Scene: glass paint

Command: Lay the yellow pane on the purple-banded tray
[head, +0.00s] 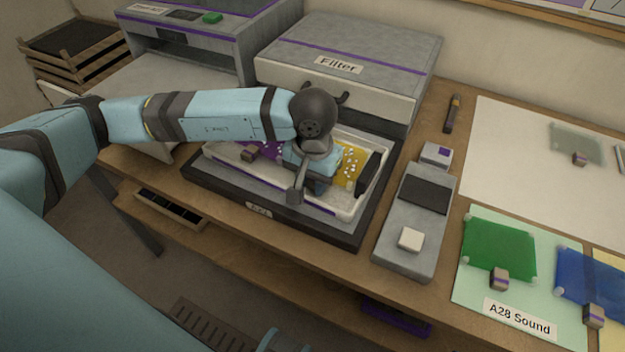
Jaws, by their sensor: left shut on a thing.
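The yellow pane (352,164), dotted with white specks, shows at the right inside the white tray with the purple band (347,208). My left gripper (308,190) reaches down over the middle of this tray and is shut at the yellow pane's left side. The gripper and wrist hide the grip itself and that part of the pane. I cannot tell whether the pane touches the tray floor. A purple pane (262,150) with a small wooden block (249,154) shows at the tray's left.
The tray sits on a dark base (228,194), with the grey Filter box (350,55) behind. A grey device (418,218) stands close to the right. Green (500,243) and blue (588,275) panes lie farther right. A grey machine (190,35) stands at the back left.

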